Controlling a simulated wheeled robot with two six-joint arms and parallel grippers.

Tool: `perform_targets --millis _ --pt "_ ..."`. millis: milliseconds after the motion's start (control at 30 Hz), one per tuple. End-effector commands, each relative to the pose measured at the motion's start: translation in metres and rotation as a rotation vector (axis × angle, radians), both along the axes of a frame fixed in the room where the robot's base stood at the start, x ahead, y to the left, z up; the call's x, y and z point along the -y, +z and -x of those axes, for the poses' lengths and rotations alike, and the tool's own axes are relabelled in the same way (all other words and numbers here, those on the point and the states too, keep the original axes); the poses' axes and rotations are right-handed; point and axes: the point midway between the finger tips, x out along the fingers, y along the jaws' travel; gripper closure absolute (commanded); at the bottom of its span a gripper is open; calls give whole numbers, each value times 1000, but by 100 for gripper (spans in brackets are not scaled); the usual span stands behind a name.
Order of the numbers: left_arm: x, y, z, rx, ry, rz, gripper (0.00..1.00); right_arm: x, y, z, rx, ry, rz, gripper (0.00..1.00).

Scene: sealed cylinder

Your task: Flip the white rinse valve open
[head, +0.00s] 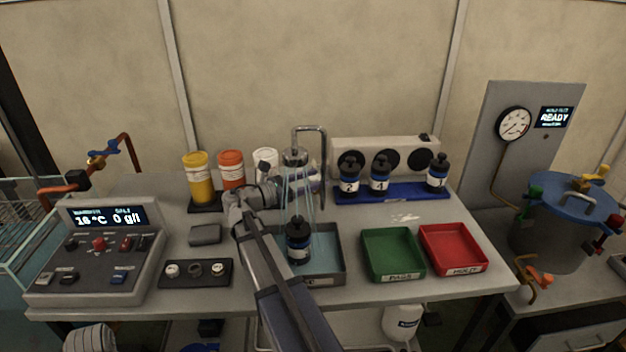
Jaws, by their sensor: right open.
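A bent metal rinse pipe (310,129) rises behind the steel sink tray (335,268) and ends in a grey head (295,157). Thin pale-blue streaks fan down from this head around a dark bottle (298,243) standing upright in the tray. I cannot clearly pick out the white rinse valve; it may be hidden behind my gripper. My right arm comes up from the bottom, and its gripper (312,180) points right, just below the rinse head and in front of the pipe. The gripper is open. Whether it touches anything is too small to tell. My left gripper is out of view.
Yellow (195,178), orange (231,170) and white (265,160) jars stand behind my wrist. Dark numbered bottles (380,175) stand on a blue rack (400,193). Green (392,273) and red (455,265) trays lie right. A control console (98,255) stands left.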

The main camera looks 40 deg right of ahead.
Motion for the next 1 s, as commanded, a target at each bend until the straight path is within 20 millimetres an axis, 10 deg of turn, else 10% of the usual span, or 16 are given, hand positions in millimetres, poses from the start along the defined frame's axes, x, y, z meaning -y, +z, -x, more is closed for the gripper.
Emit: perform_targets --millis 267,833,1000 --pt "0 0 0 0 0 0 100 1 0 0 0 1 0 36" --pt "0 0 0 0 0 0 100 1 0 0 0 1 0 100" --pt "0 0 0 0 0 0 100 1 0 0 0 1 0 100"
